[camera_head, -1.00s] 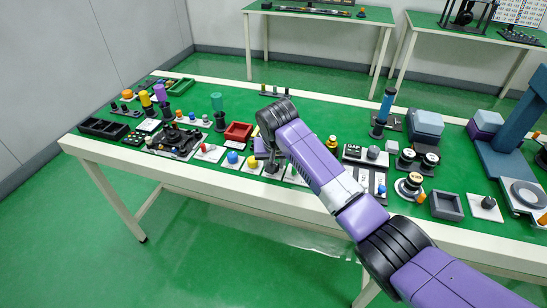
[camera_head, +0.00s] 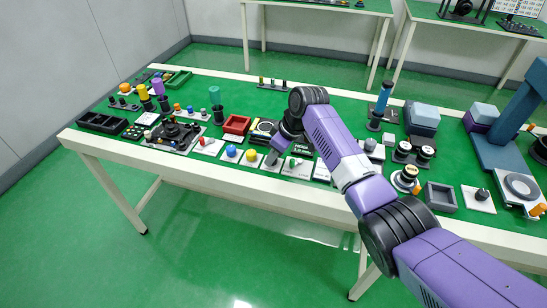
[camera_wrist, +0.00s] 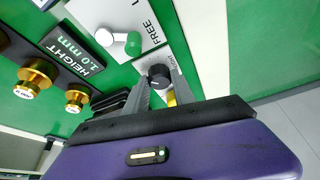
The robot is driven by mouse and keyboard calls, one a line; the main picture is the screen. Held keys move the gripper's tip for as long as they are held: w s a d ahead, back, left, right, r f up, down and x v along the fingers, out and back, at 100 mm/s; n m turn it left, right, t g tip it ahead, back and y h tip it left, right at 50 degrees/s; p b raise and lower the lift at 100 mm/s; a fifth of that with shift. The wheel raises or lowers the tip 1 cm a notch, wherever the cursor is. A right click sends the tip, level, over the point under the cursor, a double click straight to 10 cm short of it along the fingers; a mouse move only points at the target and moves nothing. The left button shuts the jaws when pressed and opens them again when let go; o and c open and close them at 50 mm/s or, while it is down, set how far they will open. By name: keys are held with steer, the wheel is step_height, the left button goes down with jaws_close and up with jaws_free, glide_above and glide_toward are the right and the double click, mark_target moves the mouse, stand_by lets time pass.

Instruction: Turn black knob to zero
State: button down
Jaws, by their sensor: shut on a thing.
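The black knob (camera_wrist: 157,72) is round with a pale mark on its face and sits on a small light plate in the wrist view. My gripper (camera_wrist: 160,80) has one finger on each side of it and is shut on it. In the head view my gripper (camera_head: 271,158) points down at the front row of the table, over a light plate. The knob is hidden there, and its scale cannot be read.
A yellow button (camera_head: 251,155) and a blue button (camera_head: 231,151) stand just left of my gripper. In the wrist view, a plate marked FREE with a green-tipped lever (camera_wrist: 133,43) and several brass knobs (camera_wrist: 36,75) are close by.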

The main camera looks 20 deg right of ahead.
steer(key=n+b, duration=0.2)
steer(key=n+g+b, duration=0.1)
steer(key=b, duration=0.1)
steer(key=n+y+b, duration=0.1)
steer(key=n+b, duration=0.1)
steer(key=shift+w+d+f+n+g, duration=0.1)
steer(key=shift+w+f+n+g, duration=0.2)
steer(key=shift+g, duration=0.1)
steer(key=n+g+b, duration=0.1)
steer(key=n+b, duration=0.1)
steer(key=b, duration=0.3)
steer(key=shift+n+y, duration=0.3)
steer(key=shift+r+n+g+b, duration=0.25)
steer(key=shift+n+b, duration=0.45)
steer(key=shift+b, duration=0.45)
steer(key=c, duration=1.1)
jaws_free()
steer(key=shift+o, duration=0.2)
steer(key=shift+r, duration=0.15)
steer(key=v, duration=0.7)
steer(key=shift+r+p, duration=0.3)
